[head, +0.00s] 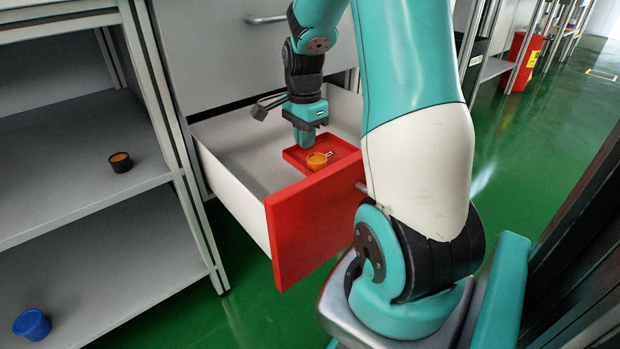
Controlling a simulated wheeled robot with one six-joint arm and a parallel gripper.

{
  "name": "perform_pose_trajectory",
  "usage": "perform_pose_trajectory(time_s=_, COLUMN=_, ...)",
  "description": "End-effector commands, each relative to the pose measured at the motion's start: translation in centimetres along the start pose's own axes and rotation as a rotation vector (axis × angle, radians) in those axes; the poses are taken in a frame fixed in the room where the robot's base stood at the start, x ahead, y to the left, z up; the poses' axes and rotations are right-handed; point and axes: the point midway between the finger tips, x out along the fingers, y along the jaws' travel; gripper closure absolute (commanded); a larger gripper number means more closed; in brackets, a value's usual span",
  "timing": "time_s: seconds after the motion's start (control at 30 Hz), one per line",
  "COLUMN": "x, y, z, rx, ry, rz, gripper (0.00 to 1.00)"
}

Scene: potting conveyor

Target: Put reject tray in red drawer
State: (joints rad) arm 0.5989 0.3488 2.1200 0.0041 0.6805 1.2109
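The red drawer (318,225) stands pulled open, with a red front and pale grey inner walls. The red reject tray (345,148) is inside the drawer, towards its right part. My gripper (305,138) points down into the drawer, with its fingers at the tray's back left edge. The fingers overlap from this side, so I cannot tell whether they are open or shut on the rim. Part of the tray is hidden behind the drawer front, and I cannot tell whether it rests on the drawer floor.
A small orange pot (317,161) is in the tray. Grey shelves (75,170) at left hold a dark pot (121,162) with orange-brown contents and a blue pot (32,324). A red box (523,62) stands at the far right. Green floor at right is clear.

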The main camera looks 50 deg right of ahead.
Motion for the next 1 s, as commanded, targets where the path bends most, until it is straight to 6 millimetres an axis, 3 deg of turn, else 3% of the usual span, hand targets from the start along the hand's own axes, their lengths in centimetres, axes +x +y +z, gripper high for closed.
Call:
perform_pose_trajectory(time_s=0.03, x=1.8, y=0.1, z=0.0, rx=0.001, ry=-0.001, rz=0.003, gripper=1.00)
perform_pose_trajectory(time_s=0.1, x=3.2, y=0.1, z=0.0, rx=0.000, ry=-0.001, rz=0.002, gripper=1.00)
perform_pose_trajectory(time_s=0.47, x=7.8, y=-0.1, z=0.1, rx=-0.004, ry=-0.001, rz=0.002, gripper=1.00)
perform_pose_trajectory(time_s=0.87, x=8.1, y=-0.1, z=0.2, rx=-0.006, ry=0.000, rz=0.001, gripper=1.00)
perform_pose_trajectory(time_s=1.0, x=8.1, y=-0.1, z=0.2, rx=-0.006, ry=0.000, rz=0.000, gripper=0.72)
